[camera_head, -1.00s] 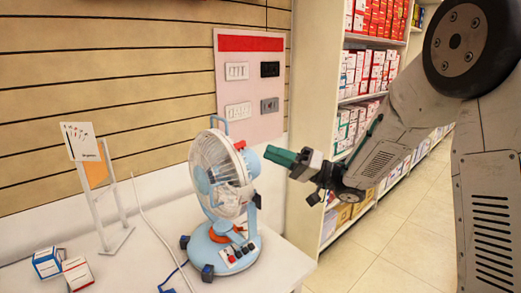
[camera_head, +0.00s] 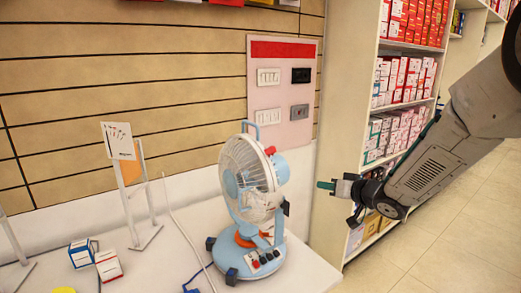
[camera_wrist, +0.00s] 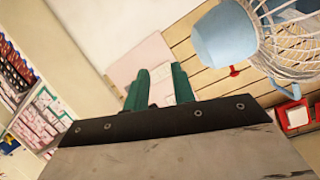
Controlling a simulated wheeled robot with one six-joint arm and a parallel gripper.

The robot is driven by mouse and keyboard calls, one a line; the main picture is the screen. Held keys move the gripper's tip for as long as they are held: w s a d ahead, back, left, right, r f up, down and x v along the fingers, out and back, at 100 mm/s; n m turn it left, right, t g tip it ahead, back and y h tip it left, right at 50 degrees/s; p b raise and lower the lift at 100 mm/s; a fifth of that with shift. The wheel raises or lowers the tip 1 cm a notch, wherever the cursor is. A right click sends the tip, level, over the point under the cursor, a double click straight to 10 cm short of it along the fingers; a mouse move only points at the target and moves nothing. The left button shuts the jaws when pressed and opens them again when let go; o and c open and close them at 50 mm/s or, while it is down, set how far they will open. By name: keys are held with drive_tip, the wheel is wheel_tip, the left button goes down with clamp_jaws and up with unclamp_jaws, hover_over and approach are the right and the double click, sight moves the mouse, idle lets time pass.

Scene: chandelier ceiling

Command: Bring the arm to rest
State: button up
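My gripper (camera_head: 325,185) is held in the air to the right of the table fan, level with its cage and apart from it. In the wrist view its two green fingers (camera_wrist: 160,80) stand apart with a gap between them and nothing held. The light-blue fan (camera_head: 250,175) stands upright on the white table. Part of its blue body and wire cage (camera_wrist: 228,35) shows at the upper right of the wrist view. My arm reaches in from the right edge of the head view, bent downward toward the gripper.
The white table (camera_head: 312,270) also bears small boxes (camera_head: 108,265) and a thin display stand (camera_head: 150,235). A switch panel (camera_head: 283,135) hangs on the slatted wall. Shelves of boxes (camera_head: 405,80) stand behind my arm. The tiled floor (camera_head: 455,240) at the lower right is clear.

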drive_tip(key=s+d+m+g+h, duration=0.2)
drive_tip(key=s+d+g+h, duration=0.4)
drive_tip(key=s+d+h, duration=0.7)
drive_tip(key=s+a+r+g+y, duration=0.1)
drive_tip(key=s+a+r+y, duration=0.1)
drive_tip(key=s, duration=0.7)
drive_tip(key=s+a+r+g+y, duration=0.1)
drive_tip(key=s+a+r+g, duration=0.1)
drive_tip(key=s, duration=0.8)
drive_tip(key=s+a+r+g+y, duration=0.2)
drive_tip(key=s+a, duration=0.2)
drive_tip(key=s, duration=0.6)
drive_tip(key=shift+y, duration=0.3)
drive_tip(key=shift+o, duration=0.5)
drive_tip(key=shift+s+r, duration=0.1)
